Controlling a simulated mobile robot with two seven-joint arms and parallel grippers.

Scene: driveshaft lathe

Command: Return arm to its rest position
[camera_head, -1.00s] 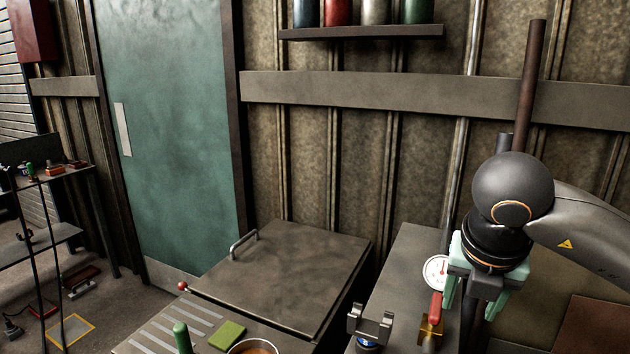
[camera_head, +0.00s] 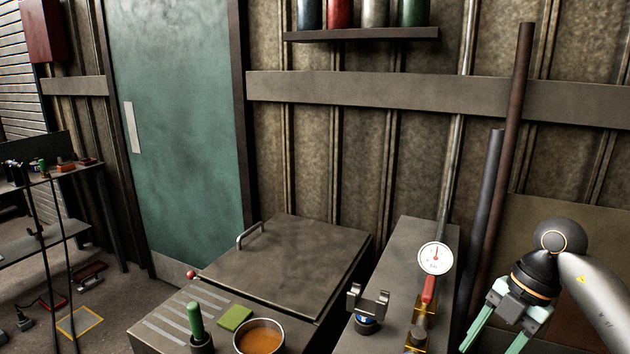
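My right arm comes in from the lower right. Its gripper (camera_head: 492,328) has two pale green fingers that point down and to the left. The fingers stand apart with nothing seen between them, and their tips are near the lower edge of the picture. The gripper is to the right of the grey bench (camera_head: 398,262) and apart from the dial gauge (camera_head: 435,258). The white gauge with its red handle (camera_head: 429,289) stands upright at a brass-coloured fixture (camera_head: 421,338) on that bench. My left gripper is not in view.
A grey forked support (camera_head: 368,304) stands on the bench left of the gauge. A lidded box (camera_head: 285,262), a bowl of brown liquid (camera_head: 259,337), a green pad (camera_head: 235,318) and a green-handled tool (camera_head: 196,320) are further left. Tall pipes (camera_head: 509,150) lean at the wall behind my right arm.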

